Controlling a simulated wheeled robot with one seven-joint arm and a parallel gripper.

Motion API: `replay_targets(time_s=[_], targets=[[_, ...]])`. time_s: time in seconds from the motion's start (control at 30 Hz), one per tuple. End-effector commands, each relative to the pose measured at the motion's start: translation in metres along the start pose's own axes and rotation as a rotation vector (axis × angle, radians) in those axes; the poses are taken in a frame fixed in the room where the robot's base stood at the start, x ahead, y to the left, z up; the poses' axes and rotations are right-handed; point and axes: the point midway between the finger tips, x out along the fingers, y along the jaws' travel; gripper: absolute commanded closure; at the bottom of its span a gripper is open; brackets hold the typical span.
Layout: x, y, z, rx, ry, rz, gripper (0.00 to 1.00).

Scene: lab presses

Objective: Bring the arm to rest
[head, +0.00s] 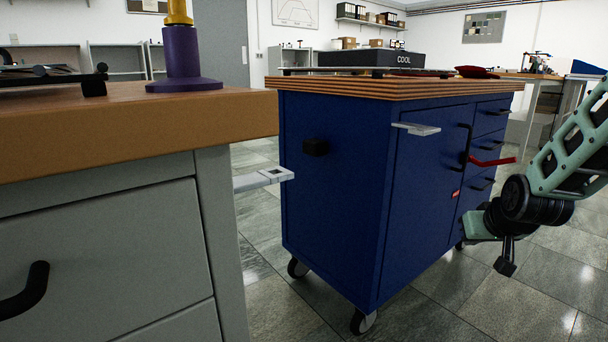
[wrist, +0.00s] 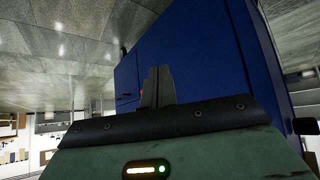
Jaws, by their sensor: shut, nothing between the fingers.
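My gripper (wrist: 160,72) shows in the wrist view with its two grey fingers together and nothing between them. Behind the fingers is the blue cabinet (wrist: 205,55), and whether they touch it I cannot tell. In the head view my arm hangs at the right edge, bent down in front of the drawers of the blue cabinet (head: 335,215). I cannot clearly make out the fingers in that view.
A wooden-topped workbench (head: 130,115) with grey drawers fills the left. The blue cabinet stands on wheels and carries a black box marked COOL (head: 370,58). A red handle (head: 492,162) sticks out near its drawers. Tiled floor (head: 420,315) is free in front.

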Motion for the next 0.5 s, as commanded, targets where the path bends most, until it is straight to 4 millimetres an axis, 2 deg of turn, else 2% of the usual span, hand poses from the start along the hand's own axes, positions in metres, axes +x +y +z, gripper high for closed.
replay_targets(time_s=[0.03,0.1,0.4,0.5], targets=[[-0.019,-0.007,0.022,-0.006,-0.069,-0.024,1.0],[-0.041,-0.014,0.054,-0.016,-0.168,-0.048,1.0],[-0.121,-0.021,0.16,-0.067,-0.487,-0.068,1.0],[-0.152,-0.053,0.145,-0.149,-0.511,-0.118,1.0]])
